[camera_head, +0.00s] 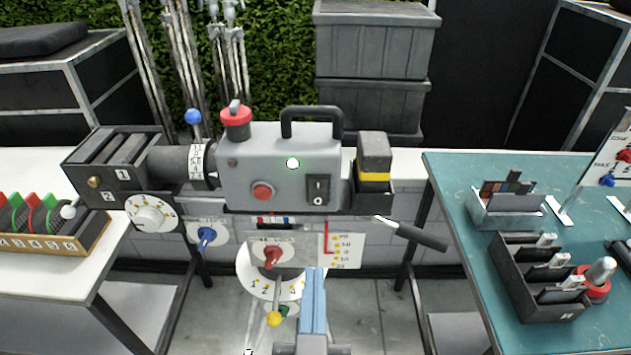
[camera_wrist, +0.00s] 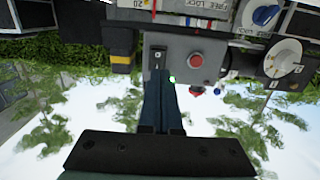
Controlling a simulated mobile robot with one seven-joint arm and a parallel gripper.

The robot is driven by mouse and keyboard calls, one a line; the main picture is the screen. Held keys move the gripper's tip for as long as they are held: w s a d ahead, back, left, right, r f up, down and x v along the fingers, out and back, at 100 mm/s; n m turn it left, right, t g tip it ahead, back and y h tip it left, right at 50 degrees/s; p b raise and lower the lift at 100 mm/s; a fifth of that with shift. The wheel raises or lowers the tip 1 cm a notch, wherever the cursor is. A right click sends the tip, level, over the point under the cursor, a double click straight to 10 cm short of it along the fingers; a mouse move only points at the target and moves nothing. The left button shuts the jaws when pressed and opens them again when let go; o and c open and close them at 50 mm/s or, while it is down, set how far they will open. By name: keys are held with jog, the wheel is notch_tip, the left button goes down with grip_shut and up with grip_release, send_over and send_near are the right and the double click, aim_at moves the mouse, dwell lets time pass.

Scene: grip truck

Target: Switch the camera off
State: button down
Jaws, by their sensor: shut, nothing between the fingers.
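The camera (camera_head: 275,150) is a grey box with a black top handle, a red button (camera_head: 262,192) and a black rocker switch (camera_head: 318,189) marked with a line above and a 0 below. Its small green lamp (camera_head: 292,163) is lit. I cannot tell which side of the rocker is pressed in. My gripper (camera_head: 314,270) is shut and empty, below the switch in the head view. In the wrist view the camera appears upside down. There my closed fingertips (camera_wrist: 160,73) overlap the lower edge of the switch (camera_wrist: 158,58); whether they touch it is unclear.
A battery block with a yellow band (camera_head: 373,160) sits right of the switch. A black-handled lever (camera_head: 415,235) sticks out below it. A red knob (camera_head: 272,256) and numbered dial lie under the camera. Tables stand left (camera_head: 40,270) and right (camera_head: 470,260).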

aim_at(316, 206)
jog(key=s+r+g+p, duration=0.1)
jog(key=s+r+p, duration=0.1)
jog(key=p, duration=0.2)
jog(key=shift+w+f, duration=0.1)
dwell(0.3)
jog(key=w+p, duration=0.1)
jog(key=w, duration=0.3)
jog(key=w+f+p, duration=0.1)
jog(key=w, duration=0.4)
jog(key=w+p, duration=0.1)
jog(key=w, duration=0.3)
jog(key=shift+w+f, duration=0.3)
jog(key=shift+f, duration=0.1)
jog(key=shift+w, duration=0.1)
jog(key=shift+f, duration=0.1)
